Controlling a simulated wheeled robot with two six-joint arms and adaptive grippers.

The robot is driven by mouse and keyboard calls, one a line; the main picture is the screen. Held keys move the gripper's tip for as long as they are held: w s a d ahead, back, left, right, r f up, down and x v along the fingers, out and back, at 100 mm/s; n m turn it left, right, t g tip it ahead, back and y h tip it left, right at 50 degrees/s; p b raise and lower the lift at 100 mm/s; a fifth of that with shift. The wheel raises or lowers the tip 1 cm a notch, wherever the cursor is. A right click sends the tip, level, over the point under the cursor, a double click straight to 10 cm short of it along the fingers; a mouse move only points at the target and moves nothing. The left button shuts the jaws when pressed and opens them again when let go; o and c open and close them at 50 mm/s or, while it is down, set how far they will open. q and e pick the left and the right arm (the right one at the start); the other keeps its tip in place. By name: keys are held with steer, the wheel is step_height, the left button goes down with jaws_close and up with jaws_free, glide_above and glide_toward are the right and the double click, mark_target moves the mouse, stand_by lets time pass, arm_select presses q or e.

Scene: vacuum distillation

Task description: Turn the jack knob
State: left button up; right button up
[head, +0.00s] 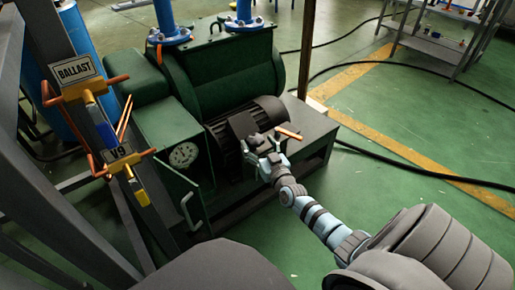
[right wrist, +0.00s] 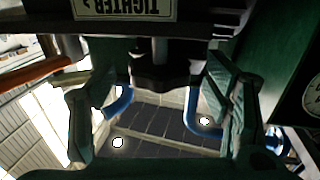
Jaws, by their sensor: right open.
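My right gripper (head: 262,150) is open in front of the dark motor of the green machine in the head view. In the right wrist view its two fingers (right wrist: 158,105) stand wide apart. A dark knob-like part (right wrist: 160,65) lies between and beyond them, below an upside-down plate reading "TIGHTER" (right wrist: 124,9). I cannot tell whether the fingers touch it. An orange bar (head: 289,133) shows beside the gripper in the head view; an orange-red bar is at the left of the right wrist view (right wrist: 35,76). In the head view the jack knob is not clearly visible. My left gripper is out of view.
The green machine (head: 225,75) stands behind the gripper, with a round gauge (head: 184,155) on its green box. Yellow valves with orange handles and a "BALLAST" plate (head: 76,72) are at left. Black hoses cross the floor. Open green floor lies at right.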

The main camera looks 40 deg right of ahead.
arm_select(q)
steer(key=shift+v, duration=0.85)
arm_select(e)
steer(key=shift+w+d, duration=0.15)
steer(key=shift+w, duration=0.35)
steer(key=c, duration=1.2)
steer(key=shift+o, duration=0.3)
steer(key=m+h+p, duration=0.1)
steer(key=h+p, duration=0.1)
steer(key=p, duration=0.2)
steer(key=shift+r+g, duration=0.15)
steer(key=shift+g, duration=0.15)
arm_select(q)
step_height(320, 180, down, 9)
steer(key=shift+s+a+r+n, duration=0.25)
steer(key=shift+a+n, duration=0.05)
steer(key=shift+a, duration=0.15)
arm_select(e)
steer(key=o, duration=1.1)
steer(key=shift+o, duration=0.2)
